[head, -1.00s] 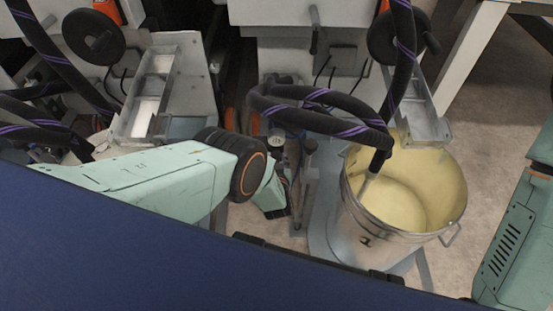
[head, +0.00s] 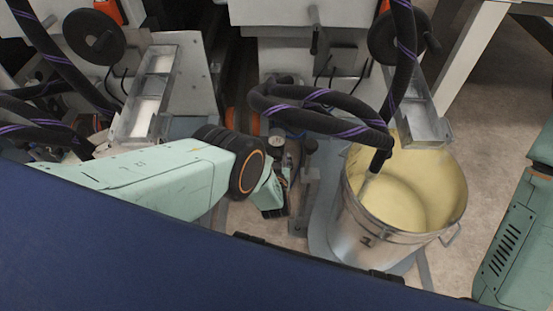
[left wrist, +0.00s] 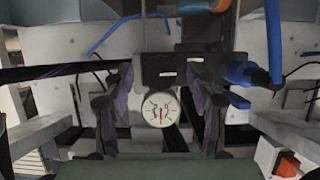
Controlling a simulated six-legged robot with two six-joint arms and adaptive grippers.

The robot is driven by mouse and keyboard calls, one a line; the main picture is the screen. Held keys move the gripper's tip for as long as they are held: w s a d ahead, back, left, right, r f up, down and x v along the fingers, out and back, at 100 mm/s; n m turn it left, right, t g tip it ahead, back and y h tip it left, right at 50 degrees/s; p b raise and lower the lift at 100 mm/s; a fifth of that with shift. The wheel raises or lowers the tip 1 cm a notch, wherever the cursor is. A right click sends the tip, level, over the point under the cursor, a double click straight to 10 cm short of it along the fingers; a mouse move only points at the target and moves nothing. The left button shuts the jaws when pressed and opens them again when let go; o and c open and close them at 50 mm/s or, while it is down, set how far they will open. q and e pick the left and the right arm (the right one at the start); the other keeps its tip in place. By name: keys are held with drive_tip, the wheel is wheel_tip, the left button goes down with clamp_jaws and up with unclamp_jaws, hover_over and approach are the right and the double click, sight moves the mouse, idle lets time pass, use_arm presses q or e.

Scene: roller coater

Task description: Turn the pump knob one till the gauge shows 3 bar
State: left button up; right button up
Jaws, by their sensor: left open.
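A round white gauge (left wrist: 161,109) with a red, nearly vertical needle shows in the left wrist view. Its figures are too small to read. My left gripper (left wrist: 158,122) is open, with one dark finger on each side of the gauge in that view. In the head view the left gripper (head: 272,193) is beside the pump post, left of the bucket, and its fingertips are mostly hidden. A dark round top on a post (head: 310,146) stands just right of it. I cannot tell whether this is knob one. No knob shows clearly between the fingers. My right gripper is out of view.
Thick black hoses (head: 330,122) with purple stripes loop above the post and into the bucket. A blue fitting (left wrist: 245,75) is near the right finger. Open floor (head: 490,140) lies further right.

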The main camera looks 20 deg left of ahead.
use_arm(q)
drive_tip(key=shift+s+d, duration=0.1)
drive_tip(key=v, duration=1.1)
drive_tip(key=shift+s+r, duration=0.2)
drive_tip(key=shift+s, duration=0.15)
